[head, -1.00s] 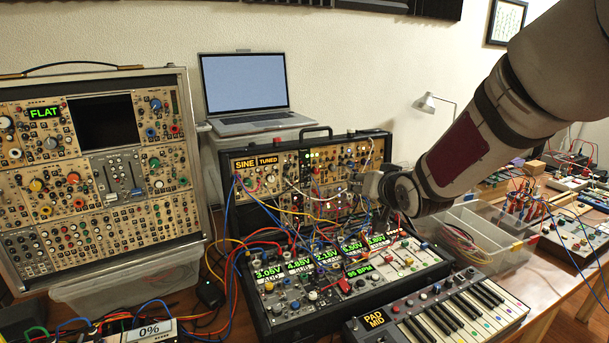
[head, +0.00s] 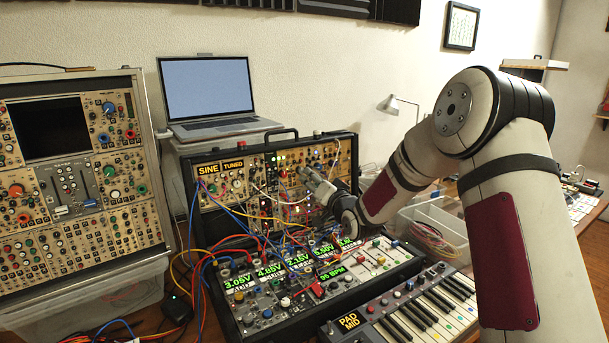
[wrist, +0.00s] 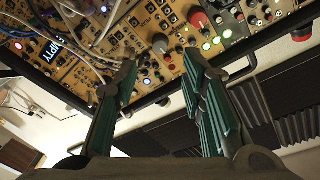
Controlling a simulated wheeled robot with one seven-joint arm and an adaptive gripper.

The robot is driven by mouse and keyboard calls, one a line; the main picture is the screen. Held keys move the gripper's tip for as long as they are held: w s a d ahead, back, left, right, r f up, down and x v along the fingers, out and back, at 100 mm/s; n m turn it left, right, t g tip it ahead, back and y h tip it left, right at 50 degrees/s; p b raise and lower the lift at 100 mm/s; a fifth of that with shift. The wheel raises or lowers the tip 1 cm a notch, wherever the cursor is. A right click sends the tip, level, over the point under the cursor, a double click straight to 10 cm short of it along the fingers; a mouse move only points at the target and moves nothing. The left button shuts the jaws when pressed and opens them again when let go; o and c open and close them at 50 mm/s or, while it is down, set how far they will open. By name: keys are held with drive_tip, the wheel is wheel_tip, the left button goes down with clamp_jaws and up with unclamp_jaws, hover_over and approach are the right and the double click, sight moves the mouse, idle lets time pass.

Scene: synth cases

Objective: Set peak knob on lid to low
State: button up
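The case's upright lid (head: 325,155) stands behind the lower deck, with tan module panels, patch cables and SINE (head: 208,169) and TUNED (head: 233,164) displays. My gripper (head: 306,172) is in front of the lid's middle. In the wrist view, my gripper (wrist: 160,70) is open and empty, its green-padded fingers apart before the lid panel (wrist: 140,22). A pale round knob (wrist: 161,43) shows beyond the gap, and a larger red knob (wrist: 197,16) shows up and right of it. No label is readable, so I cannot tell which knob is peak.
Cables (head: 245,225) hang across the lid's left and middle. The lower deck (head: 300,300) with lit voltage displays and a keyboard (head: 425,315) lie in front. A laptop (head: 208,95) stands behind, a tall synth case (head: 75,170) is left, and a clear bin (head: 440,220) is right.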

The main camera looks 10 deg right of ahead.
sight(302, 171)
drive_tip(key=w, duration=0.3)
drive_tip(key=w+a, duration=0.1)
drive_tip(key=w, duration=0.3)
drive_tip(key=shift+a, duration=0.2)
clamp_jaws()
